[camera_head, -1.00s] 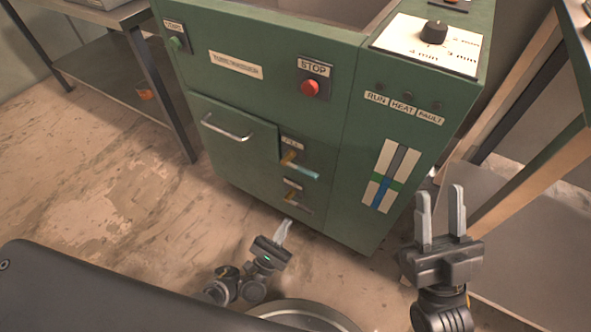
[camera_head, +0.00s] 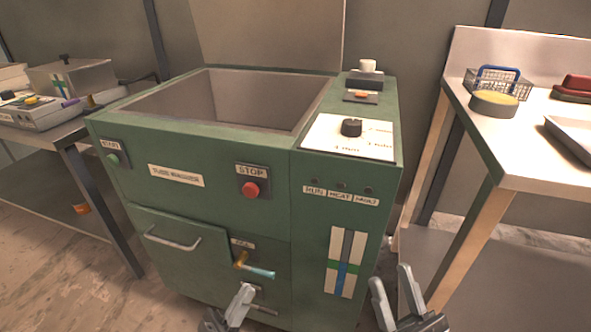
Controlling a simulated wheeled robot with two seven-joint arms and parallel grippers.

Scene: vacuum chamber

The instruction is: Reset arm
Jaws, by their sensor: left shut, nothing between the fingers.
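My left gripper (camera_head: 240,305) is at the bottom middle of the head view, in front of the green machine's lower front. Its fingers are together with nothing between them. My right gripper (camera_head: 396,299) is at the bottom, right of centre, with its two fingers apart and empty. It is in front of the machine's lower right side. Most of both arms is below the picture's edge. The green machine (camera_head: 215,228) stands ahead with its top basin open, a red stop button (camera_head: 250,189), a dial (camera_head: 351,127) and a valve handle (camera_head: 259,270).
A right table (camera_head: 536,142) holds a wire basket (camera_head: 513,84), a yellow-topped round item (camera_head: 493,103), a red item (camera_head: 572,88) and a tray (camera_head: 577,139). A left table (camera_head: 66,133) carries a device with a box. A small white cup (camera_head: 368,66) stands on the machine.

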